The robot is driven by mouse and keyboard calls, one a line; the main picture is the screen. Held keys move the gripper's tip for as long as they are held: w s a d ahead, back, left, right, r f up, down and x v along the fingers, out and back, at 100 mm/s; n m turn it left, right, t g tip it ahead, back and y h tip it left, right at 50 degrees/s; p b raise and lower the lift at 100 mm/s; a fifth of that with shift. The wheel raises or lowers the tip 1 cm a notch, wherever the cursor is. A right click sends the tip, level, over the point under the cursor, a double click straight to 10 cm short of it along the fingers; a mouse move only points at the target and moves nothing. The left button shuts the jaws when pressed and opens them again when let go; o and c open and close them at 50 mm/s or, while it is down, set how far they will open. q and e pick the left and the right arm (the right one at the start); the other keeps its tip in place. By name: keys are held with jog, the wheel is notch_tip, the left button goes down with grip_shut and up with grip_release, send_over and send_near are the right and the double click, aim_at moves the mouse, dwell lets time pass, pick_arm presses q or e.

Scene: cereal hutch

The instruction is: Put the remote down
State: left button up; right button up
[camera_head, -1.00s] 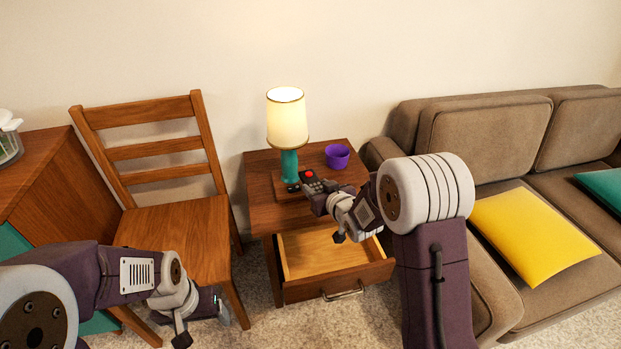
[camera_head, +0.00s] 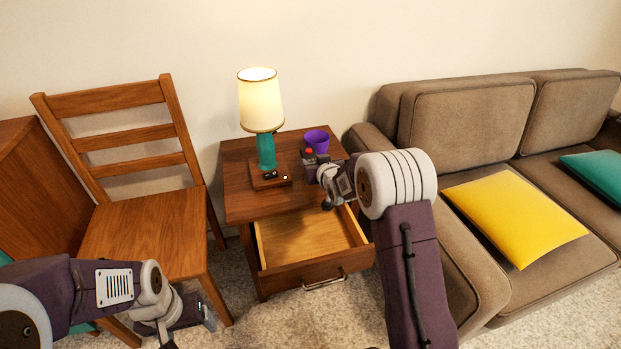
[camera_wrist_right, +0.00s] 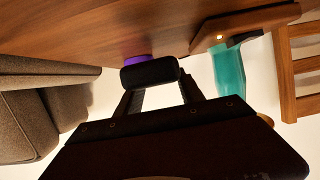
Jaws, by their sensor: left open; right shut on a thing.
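The dark remote (camera_head: 309,158), with a red button at its far end, is over the nightstand top (camera_head: 236,195), just in front of the purple cup (camera_head: 317,141). My right gripper (camera_head: 312,171) is shut on it; my own gripper and arm hide part of it. In the right wrist view the remote's dark end (camera_wrist_right: 150,72) sits between the fingers, close to the wood top, with the purple cup (camera_wrist_right: 137,59) behind. I cannot tell whether the remote touches the top. My left gripper (camera_head: 207,312) is open and low in front of the chair.
A lit lamp (camera_head: 261,105) with a teal stem stands on a wooden base left of the remote. The nightstand's drawer (camera_head: 303,238) is pulled open and looks empty. A chair (camera_head: 150,228) stands left, a brown sofa (camera_head: 462,125) right. The nightstand's front-left top is clear.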

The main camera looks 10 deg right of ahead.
jog(key=shift+w+a+f, duration=0.25)
jog(key=shift+w+f, duration=0.05)
jog(key=shift+w, duration=0.25)
notch_tip(320, 180, down, 4)
jog(key=b, duration=0.2)
jog(key=shift+f+b, duration=0.2)
jog(key=shift+b, duration=0.15)
jog(key=shift+r, duration=0.25)
jog(key=shift+f, duration=0.25)
jog(key=o, duration=1.5)
jog(key=shift+c, duration=0.2)
jog(key=shift+r, duration=0.2)
